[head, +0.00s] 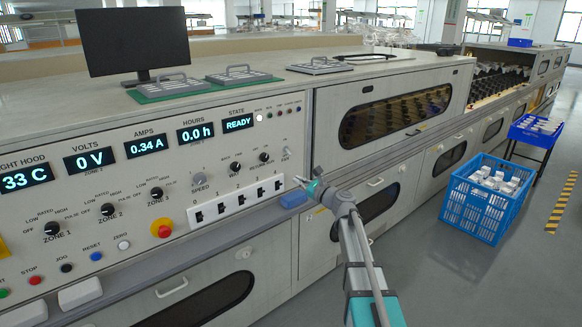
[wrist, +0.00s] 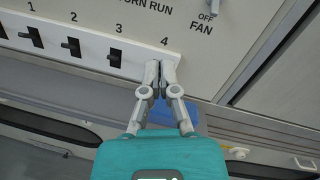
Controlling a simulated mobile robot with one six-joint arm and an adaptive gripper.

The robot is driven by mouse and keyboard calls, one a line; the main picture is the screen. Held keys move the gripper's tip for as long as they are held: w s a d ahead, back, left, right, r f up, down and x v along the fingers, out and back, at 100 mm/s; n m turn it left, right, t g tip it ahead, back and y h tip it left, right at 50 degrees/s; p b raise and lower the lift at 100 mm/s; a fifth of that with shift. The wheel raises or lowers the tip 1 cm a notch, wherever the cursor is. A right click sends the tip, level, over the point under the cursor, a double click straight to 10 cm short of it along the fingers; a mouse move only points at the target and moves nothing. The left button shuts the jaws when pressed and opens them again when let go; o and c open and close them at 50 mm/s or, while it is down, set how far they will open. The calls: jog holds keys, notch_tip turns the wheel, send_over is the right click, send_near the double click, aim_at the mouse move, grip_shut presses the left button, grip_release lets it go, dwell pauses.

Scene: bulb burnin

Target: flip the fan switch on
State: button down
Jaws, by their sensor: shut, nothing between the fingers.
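The fan switch (wrist: 212,7) is a small grey lever at the top edge of the wrist view, partly cut off, just above the words OFF and FAN. Its lever hangs down toward the OFF mark. In the head view the fan switch (head: 286,152) is small at the right end of the control panel. My gripper (wrist: 160,72) is shut and empty. Its fingertips are at the right end of the white switch strip, below and left of the fan switch, and hide the switch under number 4. The head view shows my gripper (head: 302,181) in front of the panel's right part.
The white switch strip (head: 236,201) holds several black rockers. A blue object (head: 294,199) lies on the ledge below my gripper. A blue crate (head: 470,213) stands on the floor at right.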

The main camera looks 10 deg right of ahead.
aim_at(286, 155)
jog(key=w+d+m+t, duration=0.1)
jog(key=w+d+m, duration=0.1)
jog(key=m, duration=0.1)
jog(key=w+d+m+t+h+b, duration=0.1)
jog(key=d+m, duration=0.1)
jog(key=shift+w+r+t, duration=0.15)
jog(key=shift+r+t, duration=0.1)
jog(key=shift+t, duration=0.05)
jog(key=shift+w+a, duration=0.1)
jog(key=shift+p+x, duration=0.85)
jog(key=shift+x, duration=4.05)
jog(key=shift+r, duration=0.1)
